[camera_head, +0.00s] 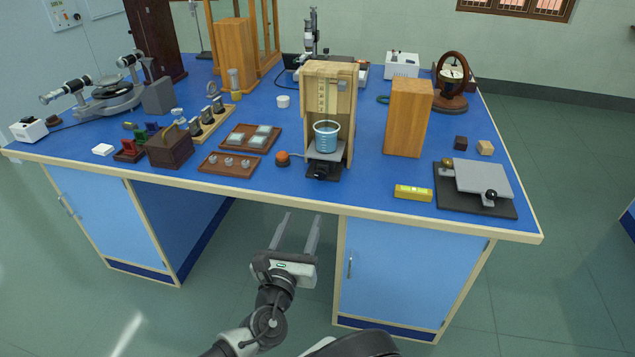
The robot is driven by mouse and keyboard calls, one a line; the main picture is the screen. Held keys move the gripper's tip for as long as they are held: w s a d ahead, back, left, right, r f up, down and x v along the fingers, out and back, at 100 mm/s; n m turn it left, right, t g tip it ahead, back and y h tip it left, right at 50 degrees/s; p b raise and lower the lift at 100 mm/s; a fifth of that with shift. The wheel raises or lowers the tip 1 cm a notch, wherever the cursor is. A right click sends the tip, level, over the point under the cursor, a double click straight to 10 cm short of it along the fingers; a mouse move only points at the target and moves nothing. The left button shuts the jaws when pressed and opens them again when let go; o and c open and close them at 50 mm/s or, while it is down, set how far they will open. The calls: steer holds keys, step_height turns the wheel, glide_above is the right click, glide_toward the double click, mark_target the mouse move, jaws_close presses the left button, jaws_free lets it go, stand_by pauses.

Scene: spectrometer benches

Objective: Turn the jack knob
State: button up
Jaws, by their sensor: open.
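The jack (325,157) is a small dark stand with a plate on top, inside an open-fronted wooden frame (344,87) near the bench's front edge. Its black knob (320,172) faces forward, toward me. A beaker of blue liquid (326,136) stands on the jack, in front of a pale scale. My gripper (302,217) is open and empty, with its two long fingers pointing toward the bench. It is in front of the bench, left of the knob and apart from it, over the gap between the cabinets.
A wooden block (408,117), a yellow box (413,193) and a grey plate on a dark base (474,183) stand right. The bench's pale front edge (280,203) lies between my gripper and the knob.

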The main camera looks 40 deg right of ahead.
steer(key=b, duration=0.6)
glide_toward(321, 176)
steer(key=b+x, duration=0.1)
steer(key=x, duration=0.6)
steer(key=shift+w+d+r, duration=0.1)
steer(key=shift+w+r, duration=0.05)
steer(key=shift+w, duration=0.2)
steer(key=shift+c, duration=0.4)
steer(key=c, duration=1)
steer(key=m, duration=0.4)
steer(key=shift+s+m+p, duration=0.1)
steer(key=shift+m+p, duration=0.25)
steer(key=shift+m, duration=1.45)
